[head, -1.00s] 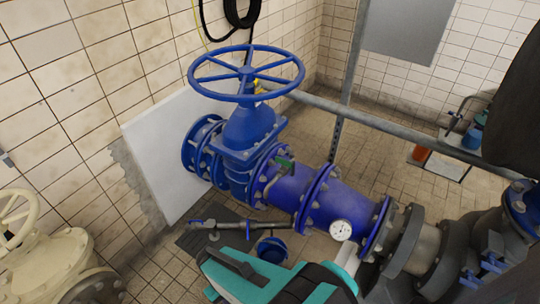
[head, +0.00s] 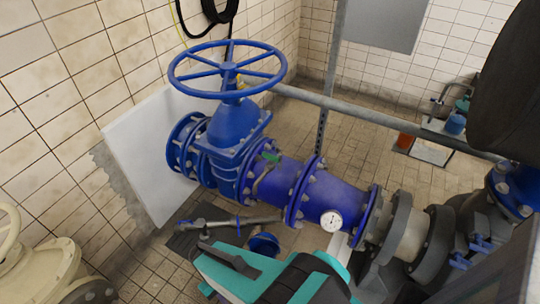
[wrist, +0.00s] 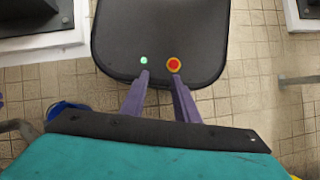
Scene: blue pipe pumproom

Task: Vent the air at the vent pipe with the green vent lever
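The green vent lever (head: 270,157) sits on top of the blue main pipe (head: 330,190), just right of the big blue valve body. A thin brownish pipe (head: 258,181) curves down the main pipe's side beneath the lever; its lower end is hard to follow. A blue bucket (head: 263,244) stands on the floor below and also shows in the wrist view (wrist: 66,108). My gripper (wrist: 160,76) has two purple fingers standing apart with nothing between them. In the head view its fingers are hidden; only my teal arm shows in front, well below the lever.
A large blue handwheel (head: 228,71) rises left of the lever. A white gauge (head: 331,221) faces out on the main pipe. A grey rail (head: 380,120) runs behind it. A cream valve (head: 38,262) stands at lower left. Tiled floor (head: 355,137) is open behind the rail.

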